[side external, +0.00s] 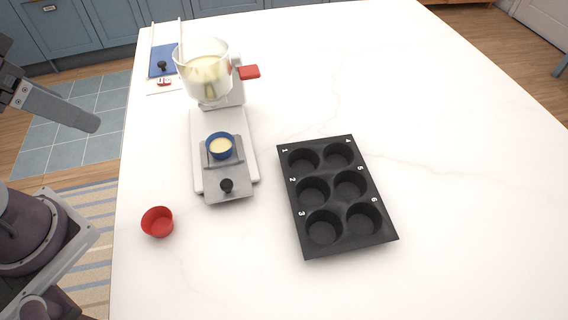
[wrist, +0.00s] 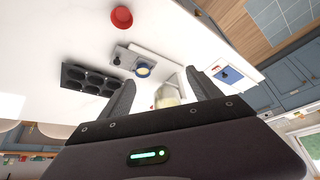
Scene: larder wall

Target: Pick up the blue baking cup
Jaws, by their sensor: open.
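The blue baking cup (side external: 220,146) stands upright on the grey sliding plate of a white dispenser and holds a pale yellow batter. It also shows in the wrist view (wrist: 143,70), far off beyond my fingers. My gripper (wrist: 163,88) is open, with its two dark fingers apart and nothing between them close by. In the side view, part of my arm is at the left edge, off the table and well away from the cup. The fingertips cannot be made out clearly there.
The dispenser's clear bowl (side external: 207,72) of batter stands behind the cup. A black muffin tin (side external: 318,199) with numbered empty wells lies to the right. An empty red cup (side external: 158,222) stands front left. A blue board (side external: 163,60) lies at the back left. The right of the counter is clear.

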